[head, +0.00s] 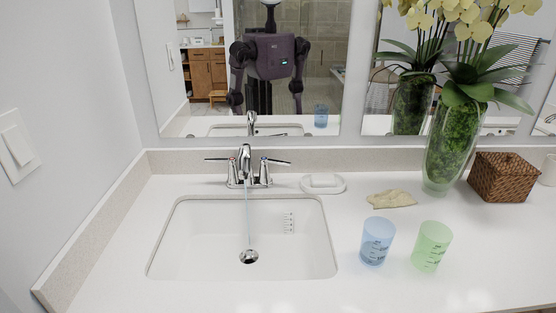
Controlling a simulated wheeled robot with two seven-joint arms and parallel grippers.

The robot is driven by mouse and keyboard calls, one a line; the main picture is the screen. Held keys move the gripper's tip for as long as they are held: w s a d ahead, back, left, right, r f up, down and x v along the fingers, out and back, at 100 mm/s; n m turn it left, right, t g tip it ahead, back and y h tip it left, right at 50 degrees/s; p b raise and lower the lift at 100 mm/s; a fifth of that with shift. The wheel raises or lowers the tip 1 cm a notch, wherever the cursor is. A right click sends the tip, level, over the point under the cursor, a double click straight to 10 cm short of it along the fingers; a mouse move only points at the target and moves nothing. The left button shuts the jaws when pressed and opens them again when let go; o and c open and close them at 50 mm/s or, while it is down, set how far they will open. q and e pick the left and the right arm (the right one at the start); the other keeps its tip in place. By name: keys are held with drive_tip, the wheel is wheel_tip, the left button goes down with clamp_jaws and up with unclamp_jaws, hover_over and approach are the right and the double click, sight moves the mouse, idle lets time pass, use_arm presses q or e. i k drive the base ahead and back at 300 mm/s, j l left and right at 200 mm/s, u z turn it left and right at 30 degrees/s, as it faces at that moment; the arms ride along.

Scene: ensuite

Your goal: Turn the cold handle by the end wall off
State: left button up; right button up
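A chrome faucet (246,163) stands behind the sink (205,235), close to the end wall (65,110) on the left. A thin stream of water (248,212) runs from its spout down to the drain (249,257). The cold handle (275,162), with a small blue mark at its base, is on the right and its lever points right. The hot handle (222,160), with a small red mark, is on the left and its lever points left. Neither of my grippers shows directly in the head view.
A soap dish (323,184) sits right of the faucet. A cloth (391,199), blue cup (377,241), green cup (432,247), vase with plant (447,150) and wicker box (500,177) stand further right. A mirror (295,95) behind reflects me. The space over the sink is free.

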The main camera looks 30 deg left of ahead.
sight(263, 160)
drive_tip(key=i+l+u, duration=0.1)
drive_tip(key=u, duration=0.25)
drive_tip(key=l+u, duration=0.4)
drive_tip(key=i+l+u, duration=0.1)
drive_tip(key=u, duration=0.25)
